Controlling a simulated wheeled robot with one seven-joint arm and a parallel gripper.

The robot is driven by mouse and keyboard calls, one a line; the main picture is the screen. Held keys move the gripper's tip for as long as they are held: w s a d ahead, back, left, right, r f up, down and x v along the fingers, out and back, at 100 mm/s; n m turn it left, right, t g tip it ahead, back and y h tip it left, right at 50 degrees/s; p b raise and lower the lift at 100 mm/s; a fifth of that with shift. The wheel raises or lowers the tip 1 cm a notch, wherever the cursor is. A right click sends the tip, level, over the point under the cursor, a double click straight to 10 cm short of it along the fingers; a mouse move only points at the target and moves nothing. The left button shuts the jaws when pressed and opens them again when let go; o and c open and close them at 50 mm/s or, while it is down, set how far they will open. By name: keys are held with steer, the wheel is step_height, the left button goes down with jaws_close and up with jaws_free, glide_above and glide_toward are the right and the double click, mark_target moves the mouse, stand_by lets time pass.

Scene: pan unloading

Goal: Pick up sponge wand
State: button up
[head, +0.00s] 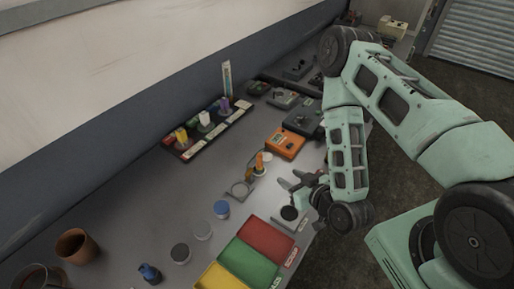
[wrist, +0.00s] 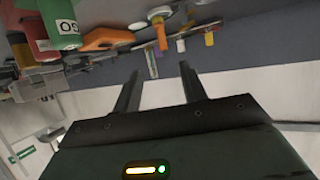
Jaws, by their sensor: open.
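No thing is plainly recognisable as the sponge wand. An upright orange-handled item (head: 259,160) with a pale base stands on the bench and may be it. An orange handle also shows in the wrist view (wrist: 160,33), above the gap between my fingers. My gripper (head: 290,180) is open, low over the bench, just right of and nearer than the orange-handled item, and apart from it. Both dark fingers show in the wrist view (wrist: 160,73) with nothing between them.
A rack (head: 187,153) with yellow, white and purple items stands against the wall. An orange case (head: 285,143) lies behind my gripper. Red (head: 264,237), green (head: 247,262) and yellow (head: 216,277) trays lie at the front. A ring-shaped holder (head: 240,189) and several round lids lie left of my gripper.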

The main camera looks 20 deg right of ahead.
steer(key=b, duration=1.1)
glide_toward(261, 157)
steer(key=shift+w+d+f, duration=0.15)
steer(key=shift+w+f, duration=0.1)
steer(key=shift+f, duration=0.35)
steer(key=shift+w+d+f, duration=0.15)
steer(key=shift+w+f, duration=0.05)
steer(key=shift+f, duration=0.4)
steer(key=x, duration=0.1)
steer(key=p+x, duration=0.1)
steer(key=x, duration=0.2)
steer(key=shift+w+a+r+p, duration=0.1)
steer(key=shift+w+r+p, duration=0.15)
steer(key=shift+r+p, duration=0.05)
steer(key=w+p, duration=0.1)
steer(key=w+a+p, duration=0.1)
steer(key=w+p, duration=0.1)
steer(key=w, duration=0.1)
steer(key=shift+w+a+f, duration=0.1)
steer(key=shift+a+f, duration=0.25)
steer(key=shift+a, duration=0.05)
steer(key=shift+w+a+f, duration=0.1)
steer(key=shift+w+f, duration=0.2)
steer(key=shift+w, duration=0.1)
jaws_close()
